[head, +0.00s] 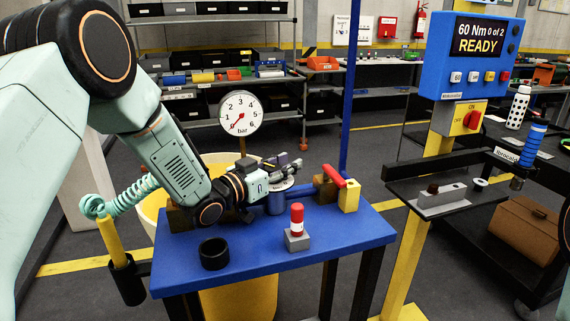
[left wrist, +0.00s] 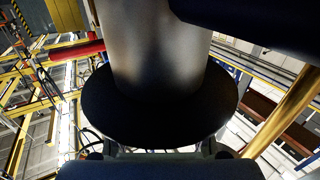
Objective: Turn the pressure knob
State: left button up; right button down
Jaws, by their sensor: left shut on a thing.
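The pressure gauge (head: 240,113) has a white dial marked in bar, and its red needle points to the lower left, near the low end. Below it, a blue cylindrical body (head: 277,204) with a pale label stands at the back of the blue table. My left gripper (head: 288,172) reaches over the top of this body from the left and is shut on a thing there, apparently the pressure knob. The fingers hide most of the knob in the head view. In the left wrist view a grey cylinder (left wrist: 160,55) rises from a dark round disc (left wrist: 160,120). My right gripper is not in view.
The blue table (head: 330,238) carries a black ring (head: 214,254), a red-and-white cylinder (head: 297,220) on a grey block, and a red-handled valve (head: 341,177) on a yellow block. A blue post (head: 352,90) stands behind. A READY display (head: 478,38) is at right.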

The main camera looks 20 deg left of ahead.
pick_arm(q)
grip_shut()
jog(key=shift+f, duration=0.1)
jog(key=shift+n+t+y, duration=0.3)
jog(key=shift+y, duration=0.1)
jog(key=n+y, duration=0.2)
jog(key=y, duration=0.1)
jog(key=a+n+t+y, duration=0.1)
jog(key=n+y, duration=0.1)
jog(key=y, duration=0.1)
jog(key=shift+w+t, duration=0.15)
jog(key=shift+t, duration=0.15)
jog(key=shift+a+n+g+y+p, duration=0.15)
jog(key=shift+a+n+y, duration=0.15)
jog(key=shift+n+y, duration=0.7)
jog(key=shift+a+n+g+y+p, duration=0.2)
jog(key=shift+n+y, duration=0.35)
jog(key=shift+y, duration=0.85)
jog(key=shift+a+n+g+y+p, duration=0.1)
jog(key=shift+a+n+y, duration=0.25)
jog(key=shift+n+y, duration=0.65)
jog(key=shift+y, duration=0.3)
jog(key=o, duration=0.7)
grip_release()
